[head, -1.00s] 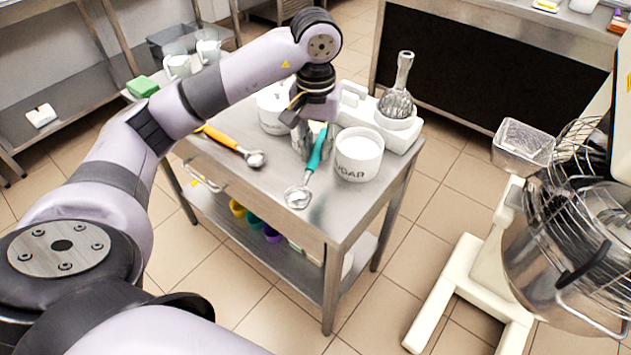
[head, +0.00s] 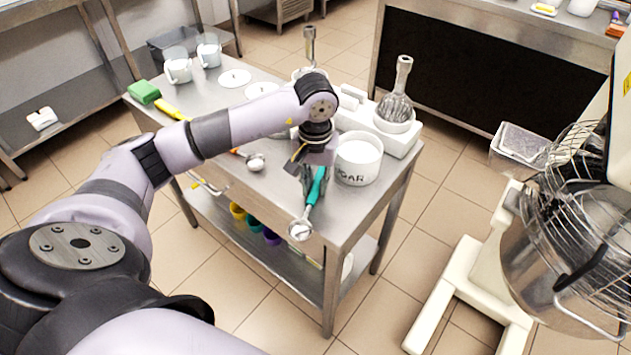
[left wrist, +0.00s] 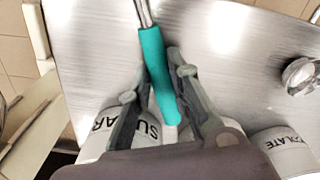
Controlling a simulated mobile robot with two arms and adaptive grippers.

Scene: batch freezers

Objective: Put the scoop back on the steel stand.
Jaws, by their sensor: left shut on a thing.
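The scoop has a teal handle (head: 316,187) and a round metal bowl (head: 301,230). My left gripper (head: 312,172) is shut on the teal handle. In the left wrist view the handle (left wrist: 156,75) lies between its two fingers (left wrist: 152,82), and the bowl is out of frame. In the head view the bowl appears at the front edge of a steel table with a lower shelf (head: 345,225); I cannot tell whether it touches. No other steel stand is clear to me. My right gripper is not in view.
A sugar canister (head: 358,160) stands right beside the gripper. A second metal scoop (head: 256,162) lies left of it, its handle partly behind my arm. A whisk (head: 396,105) stands behind on a white base. A mixer (head: 570,235) is at the right.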

